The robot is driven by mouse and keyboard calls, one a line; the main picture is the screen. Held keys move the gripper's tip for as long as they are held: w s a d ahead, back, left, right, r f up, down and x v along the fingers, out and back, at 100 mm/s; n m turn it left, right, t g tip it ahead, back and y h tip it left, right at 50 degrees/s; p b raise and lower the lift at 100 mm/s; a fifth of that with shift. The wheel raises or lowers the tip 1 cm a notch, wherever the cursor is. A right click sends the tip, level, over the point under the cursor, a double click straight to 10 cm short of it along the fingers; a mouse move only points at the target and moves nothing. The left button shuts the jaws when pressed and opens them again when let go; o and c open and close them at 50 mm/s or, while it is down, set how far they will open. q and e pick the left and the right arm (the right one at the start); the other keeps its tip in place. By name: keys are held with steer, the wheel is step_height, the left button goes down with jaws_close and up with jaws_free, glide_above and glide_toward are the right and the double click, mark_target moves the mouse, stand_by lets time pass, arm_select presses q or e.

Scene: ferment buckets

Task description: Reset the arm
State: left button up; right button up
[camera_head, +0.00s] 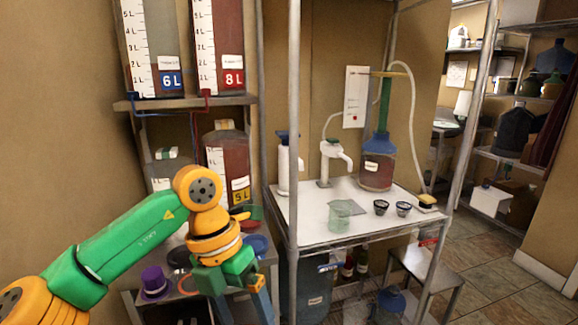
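My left arm comes in from the lower left, with green and orange links. My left gripper (236,282) points down in front of the lower shelf of the left rack. No object is visible in it, but its fingertips are too small and partly hidden to show whether they are apart. My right gripper is not in view.
A white table (290,203) in a metal frame holds a green-tinted beaker (340,217), two dark cups (381,207) and a blue-topped bottle (378,162). A purple hat-shaped item (155,283) sits left of my gripper. Floor (500,275) is open at right.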

arm_select(q)
steer(key=w+d+f+n+h, duration=0.2)
steer(key=d+n+h, duration=0.2)
steer(key=d+h, duration=0.35)
steer(key=w+d+f+n+h, duration=0.2)
steer(key=w+d+n+h, duration=0.1)
steer(key=d+h, duration=0.4)
steer(key=w+a+f+n+t+y, duration=0.1)
steer(key=w+a+f+n+t, duration=0.55)
steer(key=f+n+t, duration=0.5)
steer(key=a+f+n+t+y, duration=0.3)
steer(key=a+f+n+y, duration=0.4)
steer(key=f+n, duration=0.4)
steer(key=s+a+f+n+g+y, duration=0.3)
steer(key=s+a+f+y, duration=0.15)
steer(key=s+f, duration=0.5)
steer(key=s+a+f+n+g+y, duration=0.3)
steer(key=s+a+f, duration=0.2)
steer(key=s+f, duration=0.5)
steer(key=s+a+f+n+g, duration=0.1)
steer(key=s+a+f+g, duration=0.1)
steer(key=s, duration=0.9)
steer(key=s+a+f+n+g+y, duration=0.1)
steer(key=s+f+g, duration=0.3)
steer(key=s, duration=0.7)
step_height(320, 180, down, 2)
steer(key=shift+s+a+f+n+y, duration=0.2)
steer(key=shift+a+n+y, duration=0.1)
steer(key=shift+a+n, duration=0.2)
